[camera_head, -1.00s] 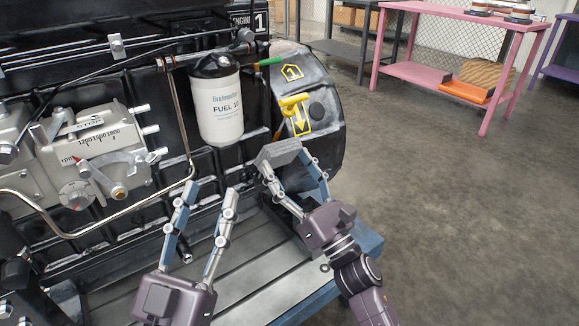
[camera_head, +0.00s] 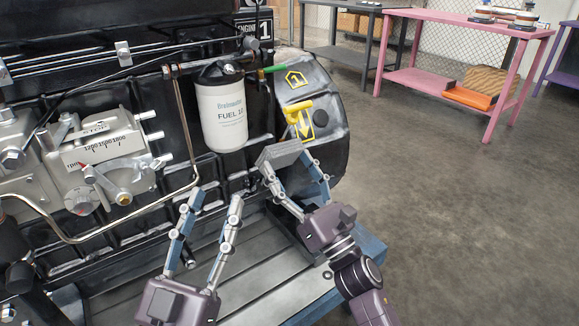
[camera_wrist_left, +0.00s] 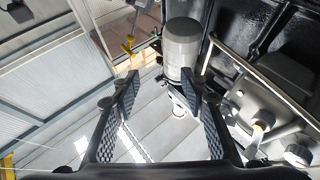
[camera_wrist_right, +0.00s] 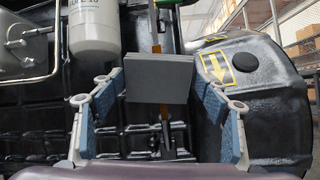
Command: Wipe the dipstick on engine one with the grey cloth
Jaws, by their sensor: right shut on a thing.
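The dipstick's yellow handle (camera_head: 297,112) stands on the side of engine one (camera_head: 90,95), in front of a yellow arrow label; it also shows in the left wrist view (camera_wrist_left: 127,48). The part below the handle is hard to make out. My right gripper (camera_head: 290,166) is shut on the grey cloth (camera_head: 278,154), a flat folded block at its fingertips, just below and left of the handle. In the right wrist view the cloth (camera_wrist_right: 158,78) covers what lies behind it. My left gripper (camera_head: 215,198) is open and empty, left of the right one, below the fuel filter.
A white fuel filter (camera_head: 222,110) and a green-tipped lever (camera_head: 272,69) sit left of the dipstick. A metal pipe (camera_head: 120,225) and injection pump (camera_head: 95,165) are further left. A slatted bench (camera_head: 265,265) lies under the grippers. Pink table (camera_head: 460,14) and open floor are at right.

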